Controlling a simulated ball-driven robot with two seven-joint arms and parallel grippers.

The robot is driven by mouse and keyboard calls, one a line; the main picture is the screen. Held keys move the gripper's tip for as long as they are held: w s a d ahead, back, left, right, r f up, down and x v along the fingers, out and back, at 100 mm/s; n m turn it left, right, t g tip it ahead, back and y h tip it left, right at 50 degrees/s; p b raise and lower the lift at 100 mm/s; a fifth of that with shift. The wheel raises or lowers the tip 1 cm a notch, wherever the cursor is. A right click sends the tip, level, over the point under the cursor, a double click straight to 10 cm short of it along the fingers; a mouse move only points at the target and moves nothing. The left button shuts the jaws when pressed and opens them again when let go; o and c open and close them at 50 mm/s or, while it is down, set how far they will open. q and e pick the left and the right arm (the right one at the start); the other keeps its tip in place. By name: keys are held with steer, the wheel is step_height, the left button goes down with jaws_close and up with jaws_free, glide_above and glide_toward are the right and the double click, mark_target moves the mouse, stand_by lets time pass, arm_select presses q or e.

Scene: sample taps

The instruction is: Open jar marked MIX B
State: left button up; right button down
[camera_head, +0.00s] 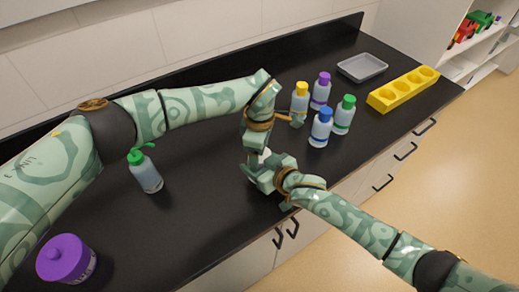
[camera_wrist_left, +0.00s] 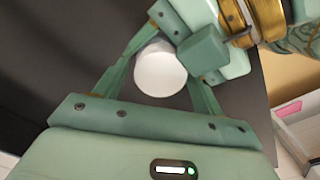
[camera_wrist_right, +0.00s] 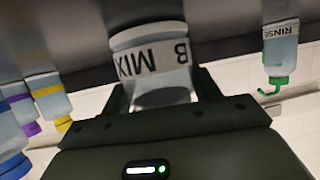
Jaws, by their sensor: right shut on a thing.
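The jar marked MIX B (camera_wrist_right: 155,65) fills the middle of the right wrist view, its label upside down there. My right gripper (camera_head: 262,173) is shut on the jar's body. A round white lid (camera_wrist_left: 160,70) shows from above in the left wrist view. My left gripper (camera_head: 256,150) points down over the jar, its fingers on either side of the lid and apart. Whether a finger touches the lid is hard to tell. In the head view the two grippers hide most of the jar.
Yellow (camera_head: 300,103), purple (camera_head: 320,91), blue (camera_head: 320,128) and green (camera_head: 344,115) capped bottles stand right of the grippers. A green-topped RINSE bottle (camera_head: 146,173) and a purple-lidded jar (camera_head: 66,260) are left. A grey tray (camera_head: 362,68) and yellow rack (camera_head: 403,90) lie far right.

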arm_select(q)
steer(key=shift+o, duration=0.2)
steer(key=shift+r, duration=0.1)
step_height(320, 180, up, 4)
steer(key=shift+r, duration=0.25)
step_height(320, 180, up, 3)
steer(key=m, duration=0.3)
steer(key=shift+f, duration=0.1)
step_height(320, 180, down, 8)
steer(key=shift+r, duration=0.25)
steer(key=c, duration=1.1)
